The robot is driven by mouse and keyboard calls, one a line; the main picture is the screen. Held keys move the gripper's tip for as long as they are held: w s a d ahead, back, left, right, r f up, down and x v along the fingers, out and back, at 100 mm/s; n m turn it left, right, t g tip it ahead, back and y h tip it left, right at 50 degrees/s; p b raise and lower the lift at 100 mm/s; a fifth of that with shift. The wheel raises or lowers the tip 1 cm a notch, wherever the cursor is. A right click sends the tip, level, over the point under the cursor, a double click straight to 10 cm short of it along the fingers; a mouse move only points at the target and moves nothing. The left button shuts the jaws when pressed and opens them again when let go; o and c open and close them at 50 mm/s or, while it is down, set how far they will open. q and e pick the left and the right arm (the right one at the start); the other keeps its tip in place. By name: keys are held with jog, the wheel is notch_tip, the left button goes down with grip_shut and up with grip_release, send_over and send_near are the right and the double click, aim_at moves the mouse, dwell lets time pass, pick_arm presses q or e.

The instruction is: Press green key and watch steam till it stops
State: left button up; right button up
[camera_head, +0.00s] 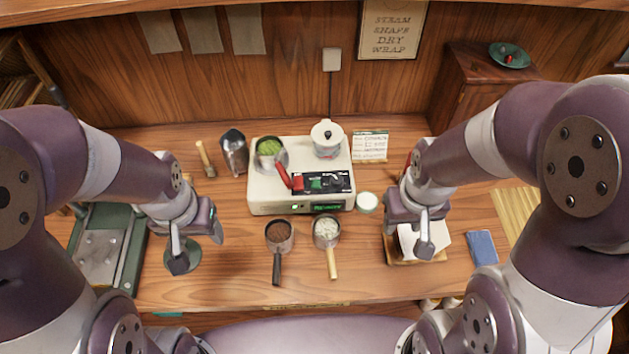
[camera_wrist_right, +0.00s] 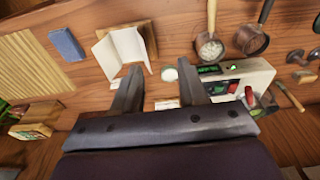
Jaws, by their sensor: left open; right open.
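The pale steamer box (camera_head: 270,195) stands at the middle of the table. Its dark top panel carries a red key or lever (camera_head: 297,184), a green key (camera_head: 316,184) and a black part beside them. A lit green display (camera_head: 326,207) and a small light are on its front. A lidded pot (camera_head: 327,145) and a metal cup of green leaves (camera_head: 269,153) sit on top. I see no steam. My left gripper (camera_head: 180,258) is open, left of the box. My right gripper (camera_head: 425,243) is open above the white folded paper (camera_wrist_right: 108,50), right of the box. Neither touches the keys.
Two handled cups, one with brown (camera_head: 278,236) and one with white contents (camera_head: 326,233), stand before the box. A small white-lidded jar (camera_head: 367,201) stands at its right. A metal scoop (camera_head: 234,152) and a card (camera_head: 370,146) are nearby. A blue book (camera_head: 482,247) lies right.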

grip_shut()
dwell(1.6)
